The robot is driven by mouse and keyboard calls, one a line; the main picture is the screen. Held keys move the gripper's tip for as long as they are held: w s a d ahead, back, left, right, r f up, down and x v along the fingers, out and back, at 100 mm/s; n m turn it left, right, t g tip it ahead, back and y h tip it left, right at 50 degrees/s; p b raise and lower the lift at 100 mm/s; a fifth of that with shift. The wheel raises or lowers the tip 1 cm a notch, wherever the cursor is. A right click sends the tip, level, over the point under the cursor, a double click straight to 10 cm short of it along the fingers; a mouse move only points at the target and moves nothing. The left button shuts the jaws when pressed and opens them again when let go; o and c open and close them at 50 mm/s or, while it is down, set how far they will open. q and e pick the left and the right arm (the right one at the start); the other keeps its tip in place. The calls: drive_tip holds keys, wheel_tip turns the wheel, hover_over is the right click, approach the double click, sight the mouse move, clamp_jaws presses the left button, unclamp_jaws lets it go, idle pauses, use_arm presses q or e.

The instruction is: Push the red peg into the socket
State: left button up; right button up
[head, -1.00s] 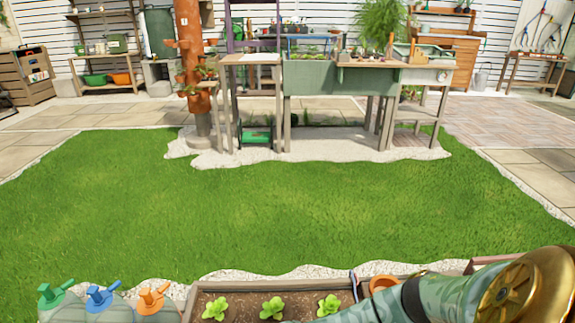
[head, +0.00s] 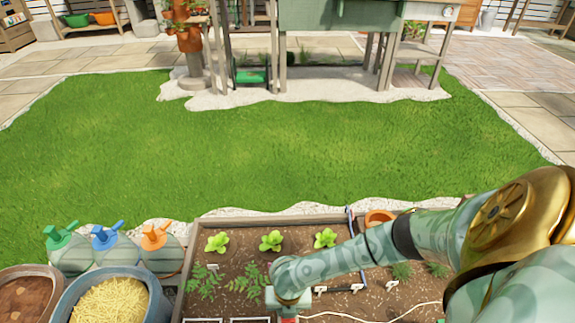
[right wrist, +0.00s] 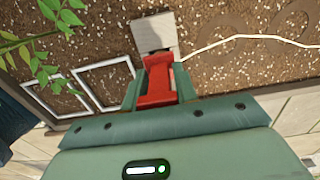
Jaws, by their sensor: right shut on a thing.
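The red peg (right wrist: 157,82) is between the fingers of my right gripper (right wrist: 157,92) in the right wrist view, and the gripper is shut on it. A pale grey block (right wrist: 154,30) lies just beyond the peg's far end. It may be the socket; I cannot tell whether the peg touches or enters it. My left gripper is out of view.
The planter bed (head: 335,221) holds seedlings (head: 271,240), white-rimmed frames (right wrist: 104,80) and a thin white line (right wrist: 235,38). Spray bottles (head: 107,246) and a tub of straw (head: 148,309) stand to the left. Open lawn (head: 270,140) lies beyond.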

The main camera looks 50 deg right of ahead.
drive_tip(key=shift+f, duration=1.2)
drive_tip(key=o, duration=0.9)
